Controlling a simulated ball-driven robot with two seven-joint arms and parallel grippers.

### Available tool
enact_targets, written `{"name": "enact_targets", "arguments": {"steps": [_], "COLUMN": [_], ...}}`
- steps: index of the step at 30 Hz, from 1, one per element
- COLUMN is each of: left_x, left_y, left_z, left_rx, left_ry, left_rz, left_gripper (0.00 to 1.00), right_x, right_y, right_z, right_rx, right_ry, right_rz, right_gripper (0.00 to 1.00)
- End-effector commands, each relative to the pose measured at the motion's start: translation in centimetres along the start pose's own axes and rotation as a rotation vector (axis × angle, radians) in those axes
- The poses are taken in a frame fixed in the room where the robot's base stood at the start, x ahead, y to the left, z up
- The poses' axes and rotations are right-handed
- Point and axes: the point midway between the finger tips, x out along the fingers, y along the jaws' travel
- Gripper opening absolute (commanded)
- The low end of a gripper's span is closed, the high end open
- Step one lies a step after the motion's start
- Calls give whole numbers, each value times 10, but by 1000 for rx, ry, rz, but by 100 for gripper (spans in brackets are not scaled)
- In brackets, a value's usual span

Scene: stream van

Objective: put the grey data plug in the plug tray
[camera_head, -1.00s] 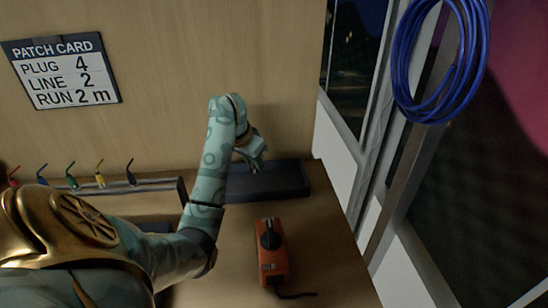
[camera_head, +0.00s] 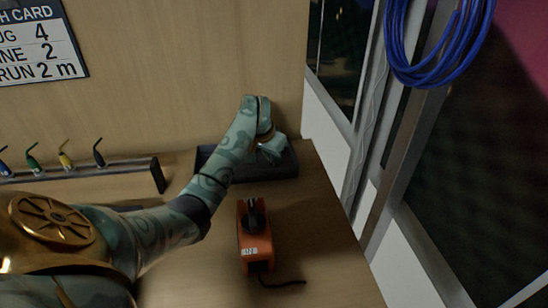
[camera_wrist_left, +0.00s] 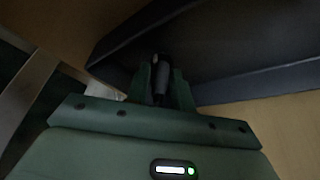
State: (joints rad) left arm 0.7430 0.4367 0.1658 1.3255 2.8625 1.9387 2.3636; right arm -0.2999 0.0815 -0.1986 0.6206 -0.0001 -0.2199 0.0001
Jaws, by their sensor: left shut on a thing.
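My left gripper (camera_head: 272,152) is over the dark plug tray (camera_head: 285,171) at the back of the bench, in the head view. In the left wrist view the gripper (camera_wrist_left: 160,85) is shut on a dark grey cylindrical thing, which looks like the grey data plug (camera_wrist_left: 161,83). The plug points toward the tray (camera_wrist_left: 112,52), whose wall and dark inside lie just beyond the fingertips. I cannot tell whether the plug touches the tray. In the head view the fingers and wrist hide the plug. My right gripper is out of view.
A rack (camera_head: 125,168) with several coloured plugs stands along the back left. An orange device (camera_head: 255,246) with a black knob and cable lies in front of the tray. A blue cable coil (camera_head: 430,65) hangs at upper right. The bench's right front is clear.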

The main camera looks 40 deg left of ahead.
Motion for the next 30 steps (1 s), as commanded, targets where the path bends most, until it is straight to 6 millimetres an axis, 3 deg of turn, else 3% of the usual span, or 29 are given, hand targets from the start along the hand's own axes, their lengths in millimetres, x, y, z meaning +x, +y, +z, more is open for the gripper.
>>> {"name": "enact_targets", "arguments": {"steps": [8, 9, 11, 12, 22, 30], "left_x": [2, 2, 2, 1, -5, -66], "left_y": [1, 1, 0, 0, 0, 1], "left_z": [1, 1, 1, 1, -1, -4], "left_rx": [1, 0, 1, 1, 1, -1], "left_ry": [1, 1, 1, 1, 2, 8], "left_rz": [3, 3, 2, 2, -1, 4], "left_gripper": [0, 26, 43, 45, 45, 45], "right_x": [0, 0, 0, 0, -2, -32], "right_y": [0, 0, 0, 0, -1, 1], "right_z": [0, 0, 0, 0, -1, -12], "right_rx": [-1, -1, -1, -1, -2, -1], "right_ry": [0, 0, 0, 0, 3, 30], "right_rz": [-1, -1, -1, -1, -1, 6], "right_gripper": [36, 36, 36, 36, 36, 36]}}
